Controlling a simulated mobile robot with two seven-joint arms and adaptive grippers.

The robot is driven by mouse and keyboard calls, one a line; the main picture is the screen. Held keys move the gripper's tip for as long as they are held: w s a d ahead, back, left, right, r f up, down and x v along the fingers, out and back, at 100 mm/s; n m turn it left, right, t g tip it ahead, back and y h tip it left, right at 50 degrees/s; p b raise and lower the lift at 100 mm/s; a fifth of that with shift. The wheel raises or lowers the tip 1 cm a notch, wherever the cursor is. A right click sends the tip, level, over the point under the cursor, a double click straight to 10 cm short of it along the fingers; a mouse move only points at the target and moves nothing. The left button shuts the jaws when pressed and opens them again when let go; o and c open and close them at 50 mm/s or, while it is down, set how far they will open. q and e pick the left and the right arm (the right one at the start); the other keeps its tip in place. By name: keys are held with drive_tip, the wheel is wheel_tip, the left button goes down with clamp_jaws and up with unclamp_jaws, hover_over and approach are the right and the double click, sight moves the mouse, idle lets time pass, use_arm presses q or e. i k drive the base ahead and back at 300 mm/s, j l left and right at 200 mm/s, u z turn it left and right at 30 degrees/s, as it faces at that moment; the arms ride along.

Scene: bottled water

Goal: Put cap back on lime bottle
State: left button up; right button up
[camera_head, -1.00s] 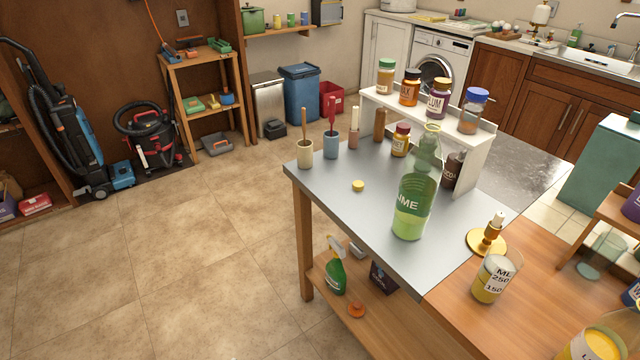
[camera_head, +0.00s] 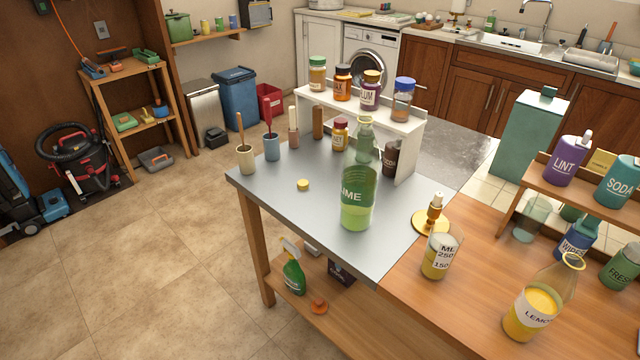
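The lime bottle (camera_head: 358,192) is clear green glass with a "LIME" label and green contents. It stands upright on the grey metal tabletop (camera_head: 290,225), and no cap shows on its neck. A small yellow cap (camera_head: 303,185) lies on the same tabletop, to the left of the bottle and apart from it. An orange cap-like disc (camera_head: 318,307) lies on the lower wooden shelf under the table. Neither of my grippers shows in the head view.
A white riser (camera_head: 350,112) with several jars stands behind the bottle. Cups holding tools (camera_head: 246,158) stand at the back left. A brass dispenser (camera_head: 434,215), a measuring beaker (camera_head: 441,252) and a lemon bottle (camera_head: 537,305) stand to the right. The tabletop's front left is clear.

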sight(361, 159)
drive_tip(key=j+u, duration=0.7)
drive_tip(key=j, duration=0.15)
